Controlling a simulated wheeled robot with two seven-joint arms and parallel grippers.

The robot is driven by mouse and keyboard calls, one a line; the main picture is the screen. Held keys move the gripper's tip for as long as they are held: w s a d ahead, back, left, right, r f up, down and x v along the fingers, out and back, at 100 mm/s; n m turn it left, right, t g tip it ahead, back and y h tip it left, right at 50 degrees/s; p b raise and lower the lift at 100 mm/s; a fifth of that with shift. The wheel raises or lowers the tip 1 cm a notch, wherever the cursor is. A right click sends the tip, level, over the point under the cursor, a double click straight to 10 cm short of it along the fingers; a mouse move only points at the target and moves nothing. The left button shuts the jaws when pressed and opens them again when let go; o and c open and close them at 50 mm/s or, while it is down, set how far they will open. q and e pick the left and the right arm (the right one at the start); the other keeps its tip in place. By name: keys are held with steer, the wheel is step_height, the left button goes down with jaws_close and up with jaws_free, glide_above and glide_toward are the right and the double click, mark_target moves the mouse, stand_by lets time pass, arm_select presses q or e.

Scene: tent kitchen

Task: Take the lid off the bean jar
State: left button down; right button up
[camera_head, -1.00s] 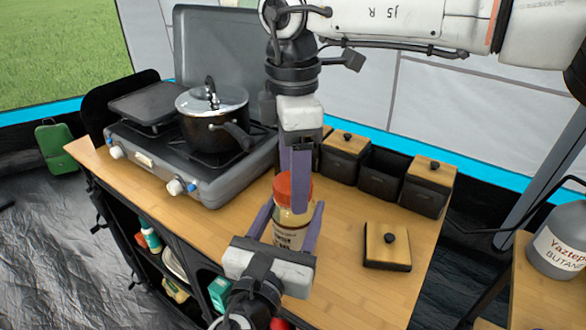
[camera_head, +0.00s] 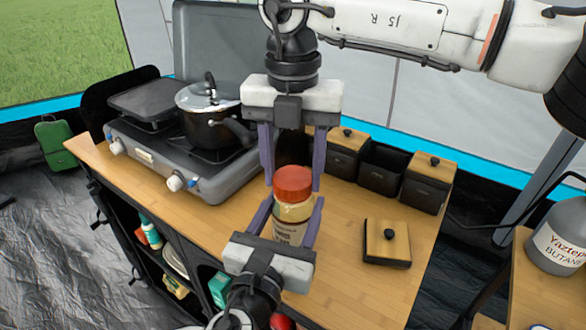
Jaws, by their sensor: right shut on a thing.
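The bean jar (camera_head: 288,232) is a clear jar with pale contents and a printed label, upright over the wooden counter. Its red lid (camera_head: 293,181) sits on top of it. My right gripper (camera_head: 293,188) comes down from above and is shut on the lid, one finger on each side. My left gripper (camera_head: 287,218) comes from below in the picture and is shut on the jar body, one finger on each side. The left gripper hides the jar's base, so I cannot tell whether it touches the counter.
A camp stove (camera_head: 195,172) with a lidded pot (camera_head: 210,125) stands at the left. Black boxes, some with wooden lids, line the back, including a right-hand one (camera_head: 427,188). A wooden lid (camera_head: 387,242) lies to the right of the jar. The front-right counter (camera_head: 350,290) is clear.

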steer(key=n, duration=0.4)
steer(key=shift+n, duration=0.3)
steer(key=n, duration=0.6)
steer(key=shift+n, duration=0.3)
steer(key=n, duration=0.8)
steer(key=shift+n, duration=0.4)
steer(key=n, duration=0.4)
steer(key=shift+s, duration=0.1)
steer(key=n, duration=0.6)
steer(key=shift+r+n, duration=0.1)
steer(key=shift+n, duration=0.2)
steer(key=n, duration=0.9)
steer(key=shift+n, duration=0.4)
